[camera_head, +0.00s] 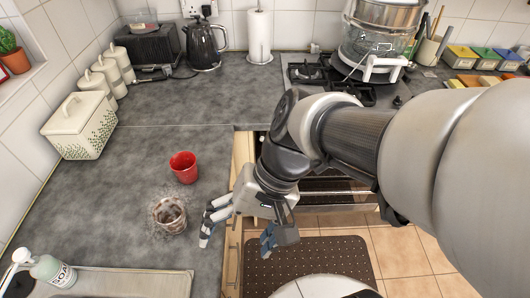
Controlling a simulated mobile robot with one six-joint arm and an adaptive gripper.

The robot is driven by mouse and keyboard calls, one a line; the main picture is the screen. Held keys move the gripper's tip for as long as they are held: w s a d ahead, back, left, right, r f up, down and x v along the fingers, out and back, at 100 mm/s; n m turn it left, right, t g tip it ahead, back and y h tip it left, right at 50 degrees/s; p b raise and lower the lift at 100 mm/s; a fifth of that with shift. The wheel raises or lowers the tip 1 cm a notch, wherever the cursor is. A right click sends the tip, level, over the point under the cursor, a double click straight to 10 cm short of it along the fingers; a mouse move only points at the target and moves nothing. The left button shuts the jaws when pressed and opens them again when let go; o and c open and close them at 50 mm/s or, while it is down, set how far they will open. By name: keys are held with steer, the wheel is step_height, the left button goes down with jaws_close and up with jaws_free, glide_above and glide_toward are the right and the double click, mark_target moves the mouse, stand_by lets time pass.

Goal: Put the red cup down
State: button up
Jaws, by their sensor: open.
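The red cup (184,168) stands upright on the grey countertop (130,160), left of the wooden cupboard fronts. My gripper (238,238) is open, with its fingers spread and nothing between them. It is to the right of and nearer than the red cup, apart from it, around the counter's front edge. One finger shows over the counter and the other over the floor side.
A glass-like brownish cup (168,215) stands just in front of the red cup, near my left finger. A soap bottle (52,271) and the sink edge (125,283) are at the lower left. A white bread bin (78,127) stands at the left. The counter behind the red cup is clear.

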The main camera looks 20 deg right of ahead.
steer(key=d+r+n+t+h, duration=0.3)
steer(key=d+r+t+h, duration=0.1)
steer(key=d, duration=0.5)
steer(key=shift+s+r+n+t+h, duration=0.2)
steer(key=shift+r+n+t+h, duration=0.2)
steer(key=shift+t+h, duration=0.25)
steer(key=shift+d, duration=0.1)
steer(key=shift+c, duration=0.3)
